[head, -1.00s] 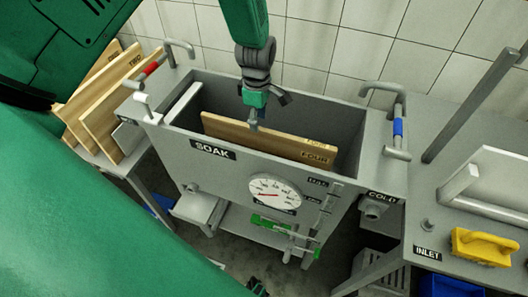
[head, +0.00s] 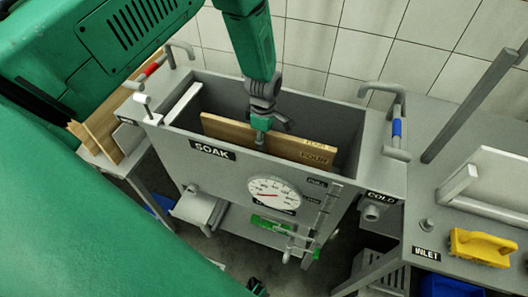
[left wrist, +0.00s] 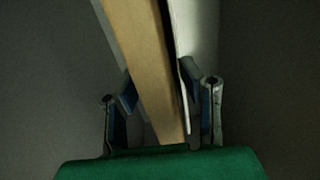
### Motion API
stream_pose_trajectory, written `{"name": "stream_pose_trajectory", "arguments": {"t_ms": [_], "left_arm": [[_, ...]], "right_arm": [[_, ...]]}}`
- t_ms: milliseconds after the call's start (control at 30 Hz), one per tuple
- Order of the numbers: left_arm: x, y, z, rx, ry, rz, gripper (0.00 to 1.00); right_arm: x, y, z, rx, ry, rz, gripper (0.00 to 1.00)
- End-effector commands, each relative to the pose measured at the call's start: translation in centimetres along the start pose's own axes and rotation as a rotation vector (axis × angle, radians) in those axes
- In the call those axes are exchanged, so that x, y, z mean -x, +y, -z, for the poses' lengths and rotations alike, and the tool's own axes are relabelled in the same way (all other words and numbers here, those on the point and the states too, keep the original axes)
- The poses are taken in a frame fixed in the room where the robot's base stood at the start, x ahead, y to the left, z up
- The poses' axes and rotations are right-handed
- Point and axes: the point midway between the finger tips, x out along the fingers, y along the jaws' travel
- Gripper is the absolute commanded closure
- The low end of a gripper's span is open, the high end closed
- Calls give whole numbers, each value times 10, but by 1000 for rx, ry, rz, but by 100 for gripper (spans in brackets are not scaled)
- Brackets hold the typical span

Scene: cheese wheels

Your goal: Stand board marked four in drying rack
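My left gripper (head: 260,137) reaches down into the tank at the board's top edge, left of the FOUR label. In the left wrist view, the board (left wrist: 145,65) runs between the two fingers (left wrist: 158,85). The fingers look open, one on each side, with a gap on the right. Contact is hard to judge. My right gripper is not clearly in view. I cannot make out a drying rack for certain.
Other wooden boards (head: 103,128) lean at the left, partly hidden by my green arm. The tank has raised handles, with a red grip (head: 152,68) and a blue grip (head: 397,128). A gauge (head: 274,194) is on its front. A yellow brush (head: 482,247) lies on the right counter.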

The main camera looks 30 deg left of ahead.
Motion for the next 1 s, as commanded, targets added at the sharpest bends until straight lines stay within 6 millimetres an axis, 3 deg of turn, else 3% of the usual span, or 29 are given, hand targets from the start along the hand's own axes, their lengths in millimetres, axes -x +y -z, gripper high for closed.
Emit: {"name": "stream_pose_trajectory", "arguments": {"t_ms": [33,67,100,567,767,1000], "left_arm": [[0,0,-1,-1,1,0,88],[0,0,-1,-1,1,0,99],[0,0,-1,-1,1,0,100],[6,2,0,-1,-1,-4,100],[26,2,0,-2,-1,-5,100],[71,2,-1,-2,0,-7,100]], "right_arm": [[0,0,0,0,0,0,100],[0,0,0,0,0,0,100],[0,0,0,0,0,0,100],[0,0,0,0,0,0,100],[0,0,0,0,0,0,100],[1,0,0,0,0,0,100]]}}
